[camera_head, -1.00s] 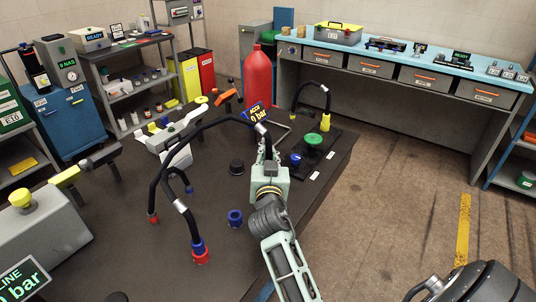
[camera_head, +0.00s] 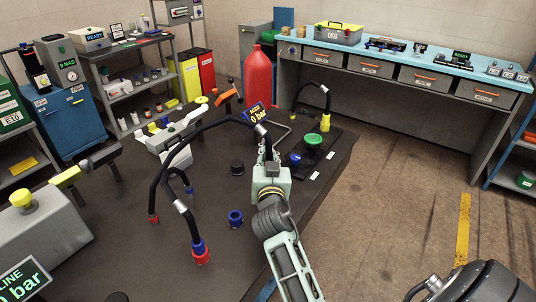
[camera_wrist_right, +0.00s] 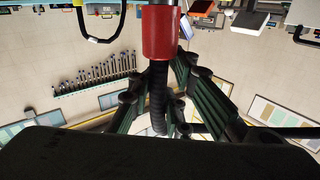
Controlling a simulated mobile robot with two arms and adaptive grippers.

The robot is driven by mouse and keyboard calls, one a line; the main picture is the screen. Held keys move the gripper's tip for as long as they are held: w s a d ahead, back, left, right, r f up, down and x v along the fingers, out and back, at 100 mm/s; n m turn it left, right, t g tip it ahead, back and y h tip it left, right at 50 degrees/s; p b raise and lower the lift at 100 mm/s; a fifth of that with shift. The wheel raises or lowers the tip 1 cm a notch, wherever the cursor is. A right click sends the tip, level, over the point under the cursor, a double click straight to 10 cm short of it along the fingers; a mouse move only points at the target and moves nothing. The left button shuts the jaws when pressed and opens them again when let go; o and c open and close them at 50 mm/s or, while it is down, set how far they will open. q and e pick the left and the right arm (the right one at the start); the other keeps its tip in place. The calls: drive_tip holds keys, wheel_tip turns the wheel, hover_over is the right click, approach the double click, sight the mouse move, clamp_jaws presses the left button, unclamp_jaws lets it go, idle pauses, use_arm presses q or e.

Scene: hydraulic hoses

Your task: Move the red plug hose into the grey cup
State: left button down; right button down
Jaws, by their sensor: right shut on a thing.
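A black hose (camera_head: 165,160) arches from my right gripper (camera_head: 266,152) to the left and down to a blue collar with a red ring (camera_head: 200,254) on the bench. My right gripper is shut on the hose near its pale label band, above the bench. The right wrist view shows the ribbed hose between the fingers, with a red plug sleeve (camera_wrist_right: 160,32) at its end; the gripper hides this end in the head view. A dark grey or black cup (camera_head: 237,167) stands on the bench left of my right gripper, apart from it. My left gripper is not in view.
A blue cup (camera_head: 235,217) stands nearer on the bench (camera_head: 130,260). Another hose with red and blue ends is behind the arch. A green knob (camera_head: 313,141) and a yellow-ended hose (camera_head: 325,122) are at the right. A red tank (camera_head: 258,85) stands behind.

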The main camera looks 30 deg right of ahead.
drive_tip(key=shift+n+y+p, duration=0.3)
drive_tip(key=shift+y+p, duration=0.1)
drive_tip(key=shift+p, duration=0.05)
idle(0.8)
drive_tip(key=shift+w+r+t+p, duration=0.1)
drive_tip(key=shift+t+p, duration=0.2)
drive_tip(key=shift+w+d+n+t+y+p, duration=0.15)
drive_tip(key=shift+n+t+y+p, duration=0.55)
drive_tip(key=shift+n+y+p, duration=0.6)
drive_tip(key=shift+w+d+n+t+y+p, duration=0.1)
drive_tip(key=shift+n+t+y+p, duration=0.1)
drive_tip(key=shift+n+y+p, duration=0.55)
drive_tip(key=shift+w+n+t+y+p, duration=0.15)
drive_tip(key=shift+y+p, duration=0.4)
drive_tip(key=shift+y, duration=0.6)
drive_tip(key=shift+n+y, duration=0.6)
drive_tip(key=shift+y, duration=0.2)
drive_tip(key=shift+f, duration=0.25)
drive_tip(key=shift+f, duration=0.3)
drive_tip(key=shift+f+b, duration=1.7)
drive_tip(key=shift+f, duration=0.35)
